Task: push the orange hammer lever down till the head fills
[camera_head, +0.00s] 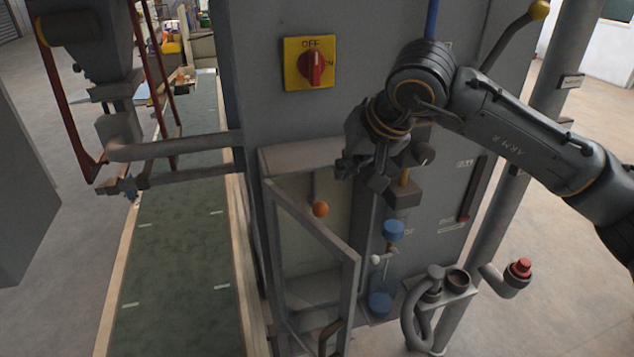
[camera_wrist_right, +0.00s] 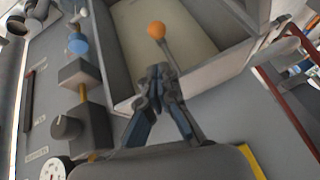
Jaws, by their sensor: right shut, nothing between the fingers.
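The orange ball (camera_head: 320,209) sits on a thin rod inside an open cabinet box; I take it to be the hammer lever's knob. It also shows in the right wrist view (camera_wrist_right: 156,30), with the rod running down behind my fingers. My right gripper (camera_head: 360,177) is at the box's upper right edge, above and right of the ball. In the right wrist view my right gripper (camera_wrist_right: 156,76) is shut and empty, its tips just below the ball, with a gap visible. My left gripper is out of view.
A red rotary switch (camera_head: 311,68) is above. A red button (camera_head: 519,268) is at right, and a green conveyor (camera_head: 180,250) at left.

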